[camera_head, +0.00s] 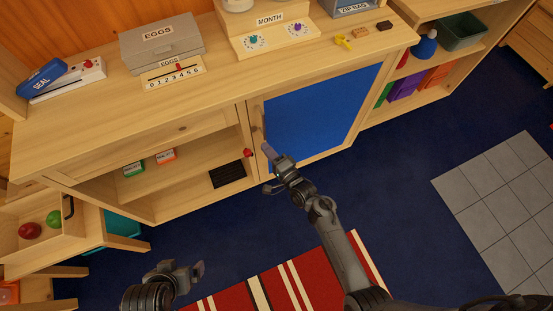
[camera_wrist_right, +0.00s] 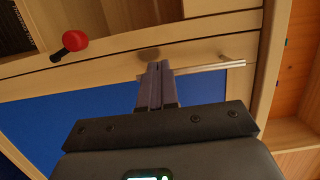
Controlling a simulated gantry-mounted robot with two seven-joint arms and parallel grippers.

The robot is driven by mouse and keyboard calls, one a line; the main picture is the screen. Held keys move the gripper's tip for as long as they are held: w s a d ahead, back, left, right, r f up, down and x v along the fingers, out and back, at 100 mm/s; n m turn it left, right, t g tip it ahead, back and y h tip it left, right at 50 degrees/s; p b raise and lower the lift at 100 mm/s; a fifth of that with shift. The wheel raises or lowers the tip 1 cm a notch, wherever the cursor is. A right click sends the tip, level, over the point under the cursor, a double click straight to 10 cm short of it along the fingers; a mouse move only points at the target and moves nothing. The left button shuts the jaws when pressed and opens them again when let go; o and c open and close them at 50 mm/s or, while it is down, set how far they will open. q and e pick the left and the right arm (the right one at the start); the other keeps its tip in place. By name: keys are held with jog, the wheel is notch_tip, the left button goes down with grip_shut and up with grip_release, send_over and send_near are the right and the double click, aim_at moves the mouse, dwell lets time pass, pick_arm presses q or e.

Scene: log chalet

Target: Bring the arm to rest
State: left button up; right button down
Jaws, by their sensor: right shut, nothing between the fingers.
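My right arm (camera_head: 340,250) reaches up from the bottom right in the head view. Its gripper (camera_head: 267,149) is shut and empty, in front of the left side of the blue cabinet door (camera_head: 318,112). In the right wrist view the two fingers (camera_wrist_right: 158,70) lie together with nothing between them, and a metal bar handle (camera_wrist_right: 208,68) shows just beyond them. I cannot tell whether they touch it. My left gripper (camera_head: 198,270) is low at the left in the head view, above the floor; its finger opening is hard to make out.
A red knob (camera_head: 248,153) stands left of my right gripper, and also shows in the wrist view (camera_wrist_right: 75,40). The wooden cabinet has an open shelf (camera_head: 190,175) at left. A striped rug (camera_head: 275,285) lies on the blue floor. Open floor (camera_head: 400,190) lies to the right.

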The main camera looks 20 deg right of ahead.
jog(key=p+v, duration=0.2)
jog(key=v, duration=0.7)
jog(key=s+d+r+n+g+h+p, duration=0.35)
jog(key=s+r+n+g+p, duration=0.4)
jog(key=r, duration=0.55)
jog(key=s+d+r+n+g+h, duration=0.1)
jog(key=s+d+r+n+g, duration=0.1)
jog(key=s, duration=0.4)
jog(key=s+d+r+n+g+h+p, duration=0.1)
jog(key=s+d+r+n+g, duration=0.1)
jog(key=s+n+g, duration=0.2)
jog(key=s+n, duration=0.2)
jog(key=s, duration=0.1)
jog(key=shift+d+r+n, duration=0.35)
jog(key=shift+d+r, duration=0.05)
